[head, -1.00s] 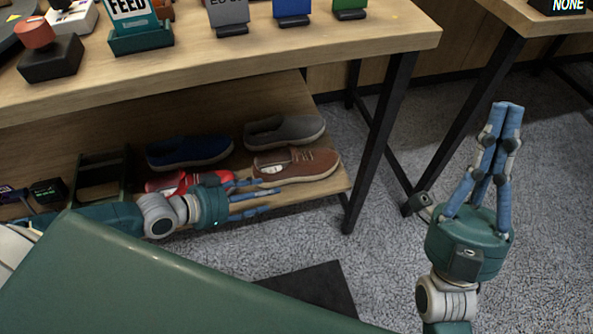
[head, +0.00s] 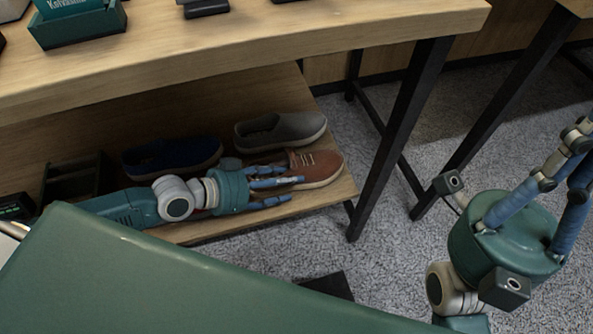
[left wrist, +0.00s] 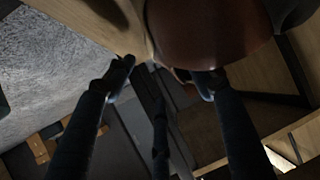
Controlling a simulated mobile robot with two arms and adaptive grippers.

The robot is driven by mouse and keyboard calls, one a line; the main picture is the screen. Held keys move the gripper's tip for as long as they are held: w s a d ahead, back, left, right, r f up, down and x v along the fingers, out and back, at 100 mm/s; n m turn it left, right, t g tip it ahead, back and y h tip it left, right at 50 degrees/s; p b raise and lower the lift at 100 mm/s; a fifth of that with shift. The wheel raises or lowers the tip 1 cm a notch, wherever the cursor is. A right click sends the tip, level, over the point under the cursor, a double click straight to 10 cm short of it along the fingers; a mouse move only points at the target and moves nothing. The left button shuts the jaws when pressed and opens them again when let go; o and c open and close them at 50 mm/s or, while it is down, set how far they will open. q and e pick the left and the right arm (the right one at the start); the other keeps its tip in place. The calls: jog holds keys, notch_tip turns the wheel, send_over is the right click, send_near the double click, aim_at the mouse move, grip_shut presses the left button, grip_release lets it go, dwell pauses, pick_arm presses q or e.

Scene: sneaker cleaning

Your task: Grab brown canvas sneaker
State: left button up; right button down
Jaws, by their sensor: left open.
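The brown canvas sneaker (head: 322,168) lies on the lower shelf near its right end, with white laces and a pale sole. My left gripper (head: 290,191) is open and reaches over the shelf, its blue fingers at the sneaker's left side and covering part of it. In the left wrist view the brown sneaker (left wrist: 210,30) fills the top middle, close to the fingertips (left wrist: 165,80). The fingers are spread and hold nothing; whether they touch the sneaker is unclear. My right gripper (head: 580,150) is raised at the right, its fingertips cut off by the frame edge.
A grey shoe (head: 280,130) stands behind the brown sneaker and a dark blue shoe (head: 170,156) to its left. The tabletop (head: 330,42) overhangs the lower shelf (head: 225,229). A black table leg (head: 400,135) stands to the right. Carpeted floor lies in front.

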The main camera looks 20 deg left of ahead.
aim_at(298, 185)
pick_arm(q)
jog(key=b+x, duration=0.2)
jog(key=x, duration=0.3)
jog(key=shift+w+a+f, duration=0.15)
jog(key=shift+w+a, duration=0.05)
jog(key=shift+c, duration=0.5)
grip_shut()
